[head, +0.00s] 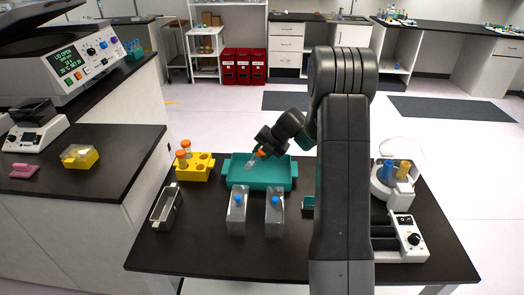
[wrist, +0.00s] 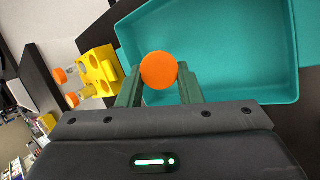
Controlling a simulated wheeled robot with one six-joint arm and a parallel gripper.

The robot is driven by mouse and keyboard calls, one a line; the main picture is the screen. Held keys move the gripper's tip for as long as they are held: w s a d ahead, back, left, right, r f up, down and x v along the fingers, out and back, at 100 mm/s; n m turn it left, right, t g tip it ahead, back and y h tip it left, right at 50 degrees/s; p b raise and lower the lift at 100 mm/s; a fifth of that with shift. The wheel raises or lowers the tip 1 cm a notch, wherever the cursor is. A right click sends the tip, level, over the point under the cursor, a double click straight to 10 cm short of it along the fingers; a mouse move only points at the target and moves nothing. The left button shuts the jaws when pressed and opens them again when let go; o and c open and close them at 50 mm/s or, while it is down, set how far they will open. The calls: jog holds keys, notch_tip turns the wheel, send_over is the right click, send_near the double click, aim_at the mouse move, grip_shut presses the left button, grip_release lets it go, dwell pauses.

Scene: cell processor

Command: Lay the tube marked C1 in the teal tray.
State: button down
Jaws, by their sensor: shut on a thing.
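My gripper (head: 264,150) is shut on a clear tube with an orange cap (head: 260,154), held tilted over the left-middle part of the teal tray (head: 282,183). In the wrist view the orange cap (wrist: 158,70) sits between the two fingers of my gripper (wrist: 160,85), and the teal tray (wrist: 225,50) lies behind it and looks empty. The tube's body is hidden behind the cap there. No C1 marking can be read on the tube in either view.
Left of the tray stands a yellow rack (head: 195,171) with orange-capped tubes (head: 182,155). Two clear holders with blue-topped items (head: 237,212) (head: 274,212) stand in front of the tray. A metal container (head: 166,208) is at left, a white device (head: 405,235) at right.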

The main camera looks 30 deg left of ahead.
jog(key=c, duration=0.9)
grip_release()
jog(key=shift+c, duration=0.2)
jog(key=shift+r, duration=0.1)
jog(key=v, duration=1.3)
jog(key=shift+d+r, duration=0.2)
jog(key=shift+a+f, duration=0.1)
jog(key=x, duration=1.3)
jog(key=shift+a, duration=0.2)
notch_tip(320, 180, up, 3)
jog(key=shift+d+r+p, duration=0.15)
jog(key=shift+p, duration=0.45)
